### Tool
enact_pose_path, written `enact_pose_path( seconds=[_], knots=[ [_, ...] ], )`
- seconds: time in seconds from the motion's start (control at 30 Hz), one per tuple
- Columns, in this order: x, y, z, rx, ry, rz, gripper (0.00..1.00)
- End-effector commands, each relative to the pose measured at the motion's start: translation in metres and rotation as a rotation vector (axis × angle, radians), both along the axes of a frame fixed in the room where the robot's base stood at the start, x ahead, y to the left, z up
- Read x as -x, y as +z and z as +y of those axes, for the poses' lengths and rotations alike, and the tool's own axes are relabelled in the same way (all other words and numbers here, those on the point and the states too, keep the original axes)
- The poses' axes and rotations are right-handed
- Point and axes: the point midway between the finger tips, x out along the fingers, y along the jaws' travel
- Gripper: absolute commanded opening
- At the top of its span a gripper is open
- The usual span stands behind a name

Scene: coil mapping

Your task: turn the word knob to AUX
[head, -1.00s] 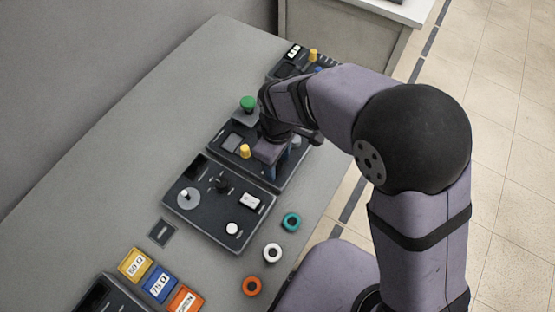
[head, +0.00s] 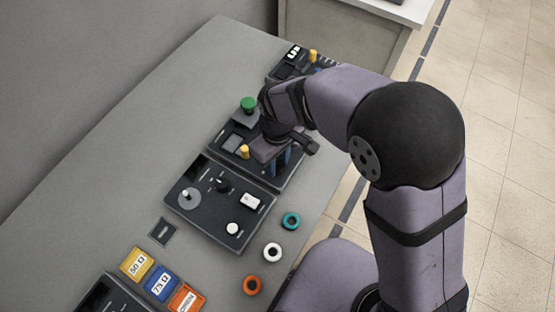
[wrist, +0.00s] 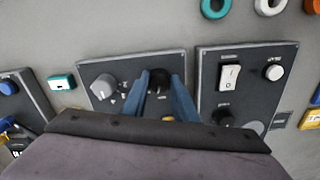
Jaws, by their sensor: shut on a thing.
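A dark control panel (head: 216,160) lies under my gripper (head: 279,165) in the head view. In the wrist view the same panel (wrist: 131,62) carries a grey knob (wrist: 103,87) with small marks beside it, and a black knob (wrist: 158,80). My gripper's blue fingers (wrist: 160,95) stand on either side of the black knob and are shut on it. The lettering around both knobs is too small to read, so I cannot tell where AUX is. In the head view my gripper hides the black knob. A yellow knob (head: 244,152) stands just left of my gripper.
A second panel (head: 207,226) with a rocker switch (head: 250,202) and several knobs lies nearer. A green button (head: 248,104) stands behind. Teal (head: 291,221), white (head: 272,252) and orange (head: 252,285) rings lie near the right edge. The table's left side is clear.

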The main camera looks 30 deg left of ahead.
Motion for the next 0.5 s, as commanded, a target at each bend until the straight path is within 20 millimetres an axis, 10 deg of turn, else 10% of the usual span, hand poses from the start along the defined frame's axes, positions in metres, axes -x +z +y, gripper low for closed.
enact_pose_path(
  seconds=[0.5],
  knots=[
    [0.0008,0.0017,0.0014,-0.002,-0.411,-0.002,0.03]
  ],
)
